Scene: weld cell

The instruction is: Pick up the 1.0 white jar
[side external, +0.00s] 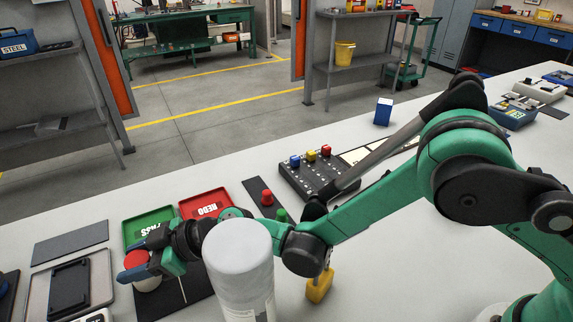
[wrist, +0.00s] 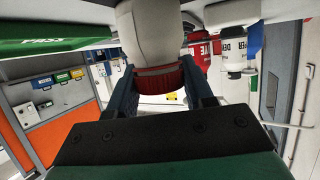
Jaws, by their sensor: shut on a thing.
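The white jar has a red lid. In the side view the jar (side external: 148,284) is at the left, lid upward, over or on a dark mat. My gripper (side external: 142,262) reaches it from the right with its fingers either side of the lid. In the wrist view my gripper (wrist: 162,88) is shut on the jar, with the red lid between the fingers and the pale body (wrist: 150,35) beyond. The jar's base is partly hidden, and I cannot tell whether it touches the mat.
A large white can (side external: 240,262) stands right beside my wrist. Behind the jar are a green PASS tray (side external: 130,237) and a red REDO tray (side external: 222,193). A button panel (side external: 318,180) and a yellow block (side external: 320,287) are to the right. A red can (wrist: 200,45) shows in the wrist view.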

